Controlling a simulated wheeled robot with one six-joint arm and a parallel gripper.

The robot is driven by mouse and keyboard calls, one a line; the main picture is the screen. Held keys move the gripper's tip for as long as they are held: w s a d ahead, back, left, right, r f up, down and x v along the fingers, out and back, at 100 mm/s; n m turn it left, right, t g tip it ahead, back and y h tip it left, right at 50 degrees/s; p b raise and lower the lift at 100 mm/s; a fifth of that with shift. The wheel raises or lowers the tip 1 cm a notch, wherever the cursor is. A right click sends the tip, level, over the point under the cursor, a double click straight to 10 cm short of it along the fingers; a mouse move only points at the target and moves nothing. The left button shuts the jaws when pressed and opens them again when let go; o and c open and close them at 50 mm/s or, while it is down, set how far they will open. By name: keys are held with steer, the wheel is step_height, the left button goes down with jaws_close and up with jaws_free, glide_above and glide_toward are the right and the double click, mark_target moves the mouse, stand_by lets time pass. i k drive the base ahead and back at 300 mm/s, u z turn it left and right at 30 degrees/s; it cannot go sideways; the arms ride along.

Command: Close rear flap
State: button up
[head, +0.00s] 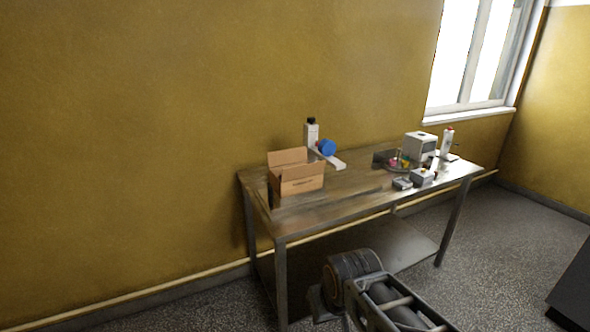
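An open brown cardboard box (303,183) stands on the left part of the metal table, with dark print on its front side. Its rear flap (287,156) stands up at the back, tilted away from the opening. The state of its other flaps is too small to tell. My arm shows at the bottom centre, low in front of the table and well apart from the box. My gripper's fingers cannot be made out in this view.
The metal table (352,205) stands against a yellow wall. Behind the box are a white dispenser (311,134) and a blue round part (327,147). A grey-white machine (420,146), a white bottle (447,141) and small grey boxes (422,177) stand at right. The table's middle is mostly clear.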

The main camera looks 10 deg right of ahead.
mark_target(275, 159)
steer(key=z, duration=0.9)
steer(key=i, duration=1.3)
steer(key=u, duration=0.8)
steer(key=i, duration=0.6)
steer(key=u, duration=0.45)
